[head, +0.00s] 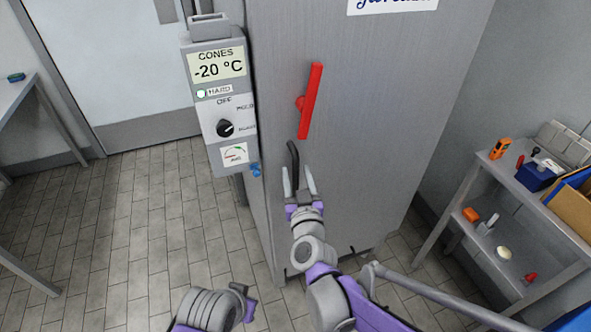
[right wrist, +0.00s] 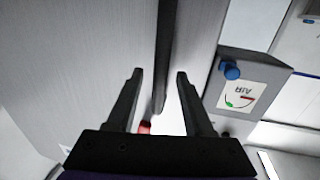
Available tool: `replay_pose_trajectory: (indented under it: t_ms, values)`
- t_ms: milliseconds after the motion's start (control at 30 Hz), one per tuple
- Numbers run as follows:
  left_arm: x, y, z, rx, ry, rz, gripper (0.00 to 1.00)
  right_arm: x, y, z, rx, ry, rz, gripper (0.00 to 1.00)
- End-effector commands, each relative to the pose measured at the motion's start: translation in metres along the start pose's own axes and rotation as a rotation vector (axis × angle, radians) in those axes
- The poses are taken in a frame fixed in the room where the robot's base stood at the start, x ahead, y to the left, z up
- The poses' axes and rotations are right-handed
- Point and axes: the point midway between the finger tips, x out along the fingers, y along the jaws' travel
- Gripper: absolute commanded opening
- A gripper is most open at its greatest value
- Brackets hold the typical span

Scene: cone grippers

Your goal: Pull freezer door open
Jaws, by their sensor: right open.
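The freezer (head: 365,120) is a tall grey cabinet in the head view, its front face upright before me. A black bar handle (head: 293,155) runs down near its left edge. My right gripper (head: 299,183) is open at the lower part of this handle. In the right wrist view the dark bar (right wrist: 163,60) lies between the two spread fingers (right wrist: 160,95), with gaps on both sides. A red bar (head: 311,100) is fixed higher on the freezer's front. I cannot make out my left gripper's fingers.
A grey control box (head: 218,105) with a temperature display and dial sticks out left of the freezer; its blue knob (right wrist: 231,70) shows close by in the wrist view. A shelf unit (head: 520,190) with tools stands at right. The tiled floor (head: 150,220) at left is clear.

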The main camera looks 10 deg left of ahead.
Motion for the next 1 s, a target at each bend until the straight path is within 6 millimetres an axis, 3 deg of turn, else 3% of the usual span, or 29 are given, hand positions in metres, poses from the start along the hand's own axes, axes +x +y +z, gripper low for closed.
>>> replay_pose_trajectory:
  t_ms: [133,433,467,733,1000]
  values:
    - [-0.0013,0.0,-0.0009,0.0,0.001,0.0,0.0,0.0125,0.0005,-0.0002,-0.001,0.0,0.001,0.52]
    - [-0.0013,0.0,-0.0009,0.0,0.001,0.0,0.0,0.0151,0.0003,0.0002,0.0,0.0,0.0,0.52]
    - [-0.0013,0.0,-0.0009,0.0,0.001,0.0,0.0,0.015,0.0003,0.0002,0.0,0.0,0.0,0.5]
    - [-0.0013,0.0,-0.0009,0.0,0.001,0.0,0.0,0.0148,0.0002,0.0002,0.0,0.0,0.0,0.02]
    - [-0.0013,0.0,-0.0009,0.0,0.001,0.0,0.0,0.0147,0.0002,0.0002,0.0,0.0,0.0,0.0]
